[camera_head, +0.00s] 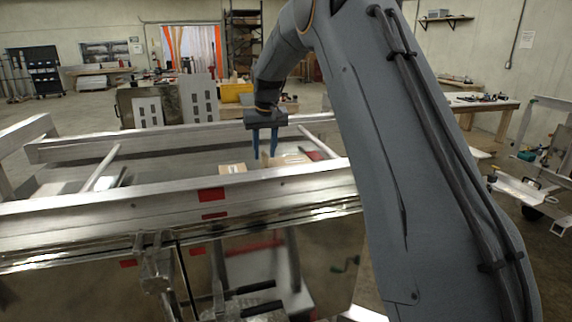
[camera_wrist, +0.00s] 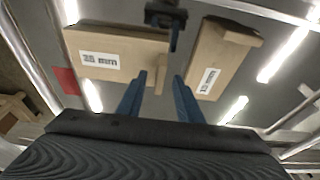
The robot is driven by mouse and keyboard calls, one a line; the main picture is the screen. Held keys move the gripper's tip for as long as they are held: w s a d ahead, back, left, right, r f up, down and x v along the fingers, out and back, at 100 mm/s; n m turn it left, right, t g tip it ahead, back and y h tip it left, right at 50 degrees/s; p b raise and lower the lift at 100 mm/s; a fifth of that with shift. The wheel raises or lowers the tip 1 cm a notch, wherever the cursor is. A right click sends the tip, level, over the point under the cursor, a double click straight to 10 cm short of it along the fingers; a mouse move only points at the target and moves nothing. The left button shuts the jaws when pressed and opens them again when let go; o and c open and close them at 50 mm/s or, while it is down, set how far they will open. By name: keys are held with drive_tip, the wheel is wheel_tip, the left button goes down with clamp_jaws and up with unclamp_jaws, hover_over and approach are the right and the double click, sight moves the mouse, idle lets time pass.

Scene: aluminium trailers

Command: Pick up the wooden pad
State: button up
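Two light-brown wooden pads lie inside the trailer frame. In the wrist view, the left pad (camera_wrist: 140,44) carries a white label that seems to read 35 mm. The right pad (camera_wrist: 216,52) stands at a slant, with a label that seems to read 15 mm. In the head view, one pad (camera_head: 232,168) is left of my gripper (camera_head: 265,157) and another (camera_head: 290,160) is beside and partly behind its fingertips. The fingertips also show in the wrist view (camera_wrist: 160,79), near both pads.
The aluminium near rail (camera_head: 120,206) with red patches runs in front of the pads, and a far rail (camera_head: 180,141) runs behind. A workbench (camera_head: 484,103) is at the right.

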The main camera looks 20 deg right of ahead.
clamp_jaws()
